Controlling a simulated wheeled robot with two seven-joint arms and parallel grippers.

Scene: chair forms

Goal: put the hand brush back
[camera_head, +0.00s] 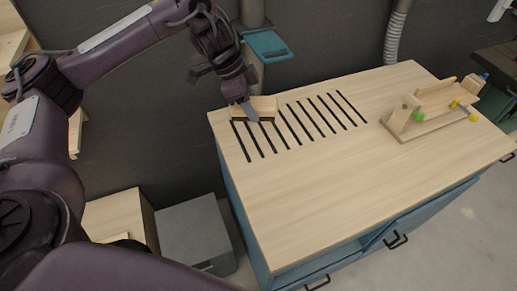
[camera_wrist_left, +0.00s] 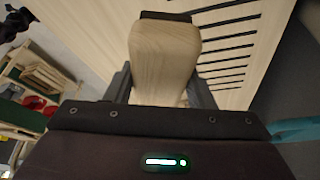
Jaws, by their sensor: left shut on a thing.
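The hand brush (camera_head: 262,103) has a pale wooden body and a dark underside. It is at the back left corner of the slotted wooden bench top (camera_head: 330,179), by the ends of the black slots. My left gripper (camera_head: 250,110) is shut on it from above. In the left wrist view the wooden body of the brush (camera_wrist_left: 165,62) lies between the two dark fingers, with a dark edge at its far end. I cannot tell whether the brush touches the bench top. My right gripper is not in view.
A wooden jig (camera_head: 432,111) with green and yellow knobs stands at the right of the bench. A teal tray-like part (camera_head: 267,46) is behind the back left corner. A grey box (camera_head: 195,232) stands on the floor at left. The middle and front of the bench are clear.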

